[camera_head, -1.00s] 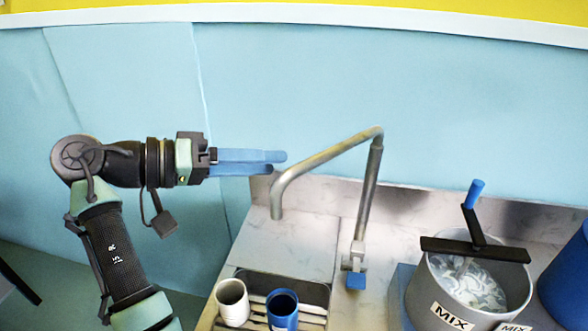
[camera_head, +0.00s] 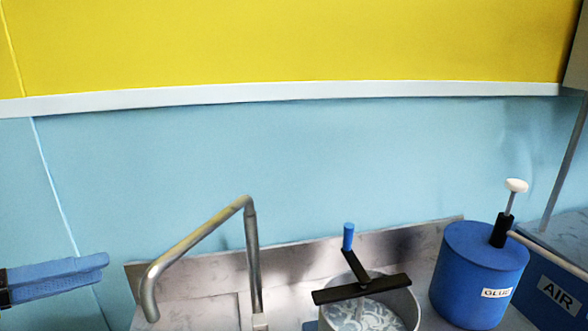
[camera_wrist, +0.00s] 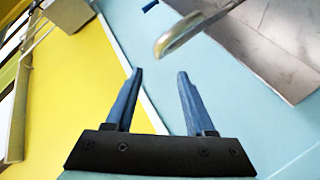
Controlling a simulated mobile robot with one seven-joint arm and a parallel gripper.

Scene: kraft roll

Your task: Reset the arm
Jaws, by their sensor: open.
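My gripper (camera_head: 105,268) shows at the left edge of the head view, with blue fingers pointing right, to the left of the faucet. In the wrist view my gripper (camera_wrist: 159,78) has its two blue fingers apart with nothing between them. Most of my arm is out of the head view.
A metal faucet (camera_head: 252,250) stands close to the right of my gripper. A grey pot (camera_head: 408,308) with a black crossbar and blue-topped handle sits right of it. Further right are a blue "GLUE" drum (camera_head: 480,270) and a blue "AIR" box (camera_head: 550,285). The blue wall (camera_head: 300,150) stands behind.

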